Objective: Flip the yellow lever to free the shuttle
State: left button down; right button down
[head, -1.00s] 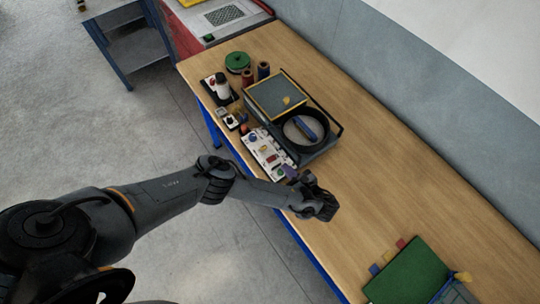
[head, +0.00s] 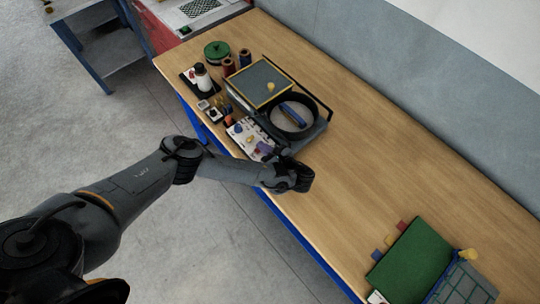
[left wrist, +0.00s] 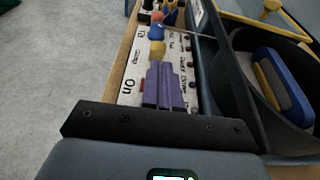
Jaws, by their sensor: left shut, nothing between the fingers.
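A white control panel (head: 240,140) lies along the table's near edge, in front of a dark round tub. On it a yellow lever (left wrist: 157,48) stands beside a blue knob (left wrist: 155,30); it shows small in the head view (head: 250,139). My left gripper (left wrist: 164,74) has purple fingers, shut and empty, over the panel close to the yellow lever. I cannot tell whether they touch. It also shows in the head view (head: 264,148). A blue shuttle-like piece (head: 294,113) lies in the tub; it also shows in the left wrist view (left wrist: 279,80). My right gripper is out of view.
A box with a grey lid (head: 259,80) and a yellow knob stands behind the panel. Spools (head: 229,66) and a green disc (head: 216,50) stand at the far left. A green board (head: 411,256) lies at lower right. The middle of the table is clear.

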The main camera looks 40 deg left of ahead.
aim_at(250, 138)
pick_arm(q)
jog(key=shift+x, duration=1.1)
jog(key=shift+a+r, duration=0.1)
jog(key=shift+r, duration=0.05)
